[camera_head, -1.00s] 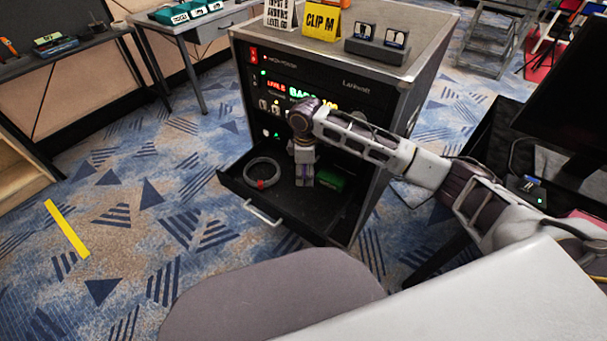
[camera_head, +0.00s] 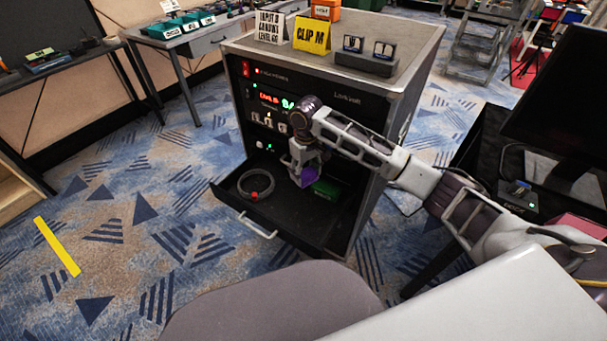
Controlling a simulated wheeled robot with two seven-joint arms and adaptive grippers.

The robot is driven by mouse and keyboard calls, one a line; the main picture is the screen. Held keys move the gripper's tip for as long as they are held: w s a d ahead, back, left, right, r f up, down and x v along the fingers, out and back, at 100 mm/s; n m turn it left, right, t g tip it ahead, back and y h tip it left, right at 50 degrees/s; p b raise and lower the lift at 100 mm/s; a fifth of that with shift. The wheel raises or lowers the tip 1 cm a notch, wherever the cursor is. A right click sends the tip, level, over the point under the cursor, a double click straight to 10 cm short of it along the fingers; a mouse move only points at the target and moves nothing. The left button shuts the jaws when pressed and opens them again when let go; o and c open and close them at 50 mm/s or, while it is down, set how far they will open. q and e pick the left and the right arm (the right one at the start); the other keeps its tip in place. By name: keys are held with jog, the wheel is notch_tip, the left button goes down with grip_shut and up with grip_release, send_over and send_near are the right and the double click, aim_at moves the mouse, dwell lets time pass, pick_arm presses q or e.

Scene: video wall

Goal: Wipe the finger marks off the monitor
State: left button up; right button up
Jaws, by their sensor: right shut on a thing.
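My right gripper (camera_head: 303,172) reaches in from the right over the open drawer (camera_head: 262,221) of the equipment rack. It is shut on a purple thing, which looks like a cloth (camera_head: 311,182), just above or at the drawer floor; I cannot tell whether it still touches it. A dark monitor (camera_head: 565,95) is at the right edge, cut off by the frame; no finger marks can be made out on it from here. My left gripper is not in view.
In the drawer lie a coiled grey cable (camera_head: 256,184) and a green box (camera_head: 326,188), close beside the gripper. The rack (camera_head: 390,75) carries a yellow sign (camera_head: 312,34) on top. A grey rounded chair back (camera_head: 270,300) and a white surface (camera_head: 500,300) fill the front.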

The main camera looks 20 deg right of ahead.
jog(key=shift+w+d+r+m, duration=0.1)
jog(key=shift+d+m, duration=0.1)
jog(key=shift+m, duration=0.45)
jog(key=shift+w+d+r+m, duration=0.1)
jog(key=shift+d+m, duration=0.1)
jog(key=shift+m, duration=0.45)
jog(key=shift+d+m, duration=0.1)
jog(key=shift+m, duration=0.3)
